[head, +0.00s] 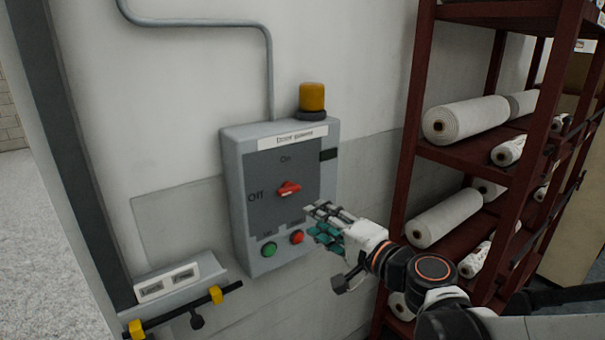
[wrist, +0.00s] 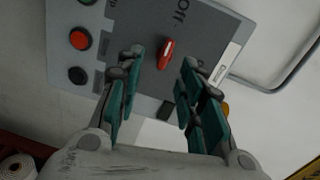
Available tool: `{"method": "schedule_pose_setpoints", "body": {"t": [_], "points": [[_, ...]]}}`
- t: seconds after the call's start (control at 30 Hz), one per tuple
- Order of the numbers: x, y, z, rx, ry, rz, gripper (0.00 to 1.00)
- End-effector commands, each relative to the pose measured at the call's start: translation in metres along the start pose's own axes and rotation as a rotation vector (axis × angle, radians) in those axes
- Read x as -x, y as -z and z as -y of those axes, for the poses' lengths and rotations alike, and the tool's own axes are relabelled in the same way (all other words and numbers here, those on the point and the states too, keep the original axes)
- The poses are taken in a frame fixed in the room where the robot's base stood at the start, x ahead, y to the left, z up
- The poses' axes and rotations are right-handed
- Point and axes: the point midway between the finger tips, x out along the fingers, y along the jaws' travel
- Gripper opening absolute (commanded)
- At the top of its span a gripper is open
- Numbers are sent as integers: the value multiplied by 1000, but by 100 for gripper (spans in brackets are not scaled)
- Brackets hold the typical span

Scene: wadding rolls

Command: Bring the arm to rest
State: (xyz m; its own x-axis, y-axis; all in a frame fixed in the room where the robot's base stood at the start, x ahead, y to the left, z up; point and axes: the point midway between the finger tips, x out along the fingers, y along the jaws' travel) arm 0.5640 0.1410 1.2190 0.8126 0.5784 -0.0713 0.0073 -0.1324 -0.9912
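My gripper (head: 326,228) is in front of the lower right part of a grey wall control box (head: 232,180), with my arm reaching in from the lower right. In the wrist view my gripper (wrist: 158,82) has its teal-padded fingers spread apart, with nothing between them. The red rotary switch (head: 288,189) on the box lies roughly sideways, between the "Off" mark on its left and the "On" mark above. In the wrist view the switch (wrist: 166,54) shows beyond the gap between the fingertips and appears clear of them.
A dark red rack (head: 401,210) with white wadding rolls (head: 466,119) stands close on the right. The box has a green button (head: 269,249), a red button (head: 297,237) and an amber lamp (head: 312,97) on top. A bar with yellow clamps (head: 216,294) is at lower left.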

Motion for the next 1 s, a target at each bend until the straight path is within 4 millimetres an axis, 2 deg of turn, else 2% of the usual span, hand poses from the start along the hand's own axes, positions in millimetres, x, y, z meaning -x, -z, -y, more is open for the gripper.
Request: {"method": "schedule_pose_setpoints", "body": {"t": [0.27,0.4,0.6,0.73,0.9,1.0], "points": [[51,-33,-30,371,-300,111,35],[90,-38,-53,557,-478,165,35],[159,-32,-84,800,-748,231,35],[199,-22,-96,917,-894,257,35],[230,-13,-102,999,-1005,273,35],[235,-11,-102,1013,-1025,276,35]]}}
